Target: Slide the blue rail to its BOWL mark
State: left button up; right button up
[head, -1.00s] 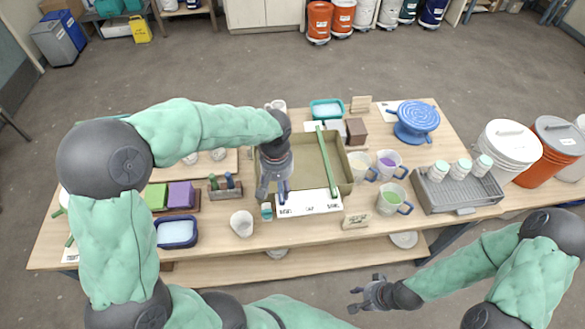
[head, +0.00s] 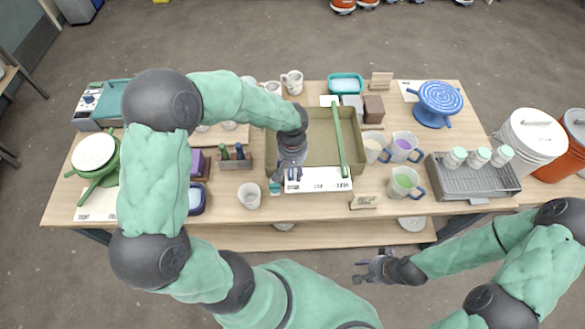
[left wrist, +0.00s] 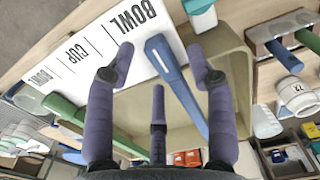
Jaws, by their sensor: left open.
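The blue rail (left wrist: 178,88) lies across the tan bin (left wrist: 205,60), one end at the white label strip (left wrist: 100,55). In the left wrist view that end is beside the printed word BOWL; I cannot tell whether it is exactly on a mark. My left gripper (head: 287,178) is open over the bin's front left corner. Its fingers (left wrist: 163,75) stand on both sides of the rail in the wrist view; contact is unclear. In the head view the gripper mostly hides the rail. The green rail (head: 340,142) crosses the bin farther right. My right gripper (head: 360,272) is open and empty before the table.
Mugs (head: 404,183) stand right of the bin, and a white cup (head: 249,195) stands to its left. A bottle holder (head: 234,160) is left of the gripper. A small sign (head: 363,202) is at the front. A grey tray (head: 470,180) with jars is farther right.

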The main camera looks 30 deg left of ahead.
pick_arm(q)
jog(key=shift+f, duration=0.25)
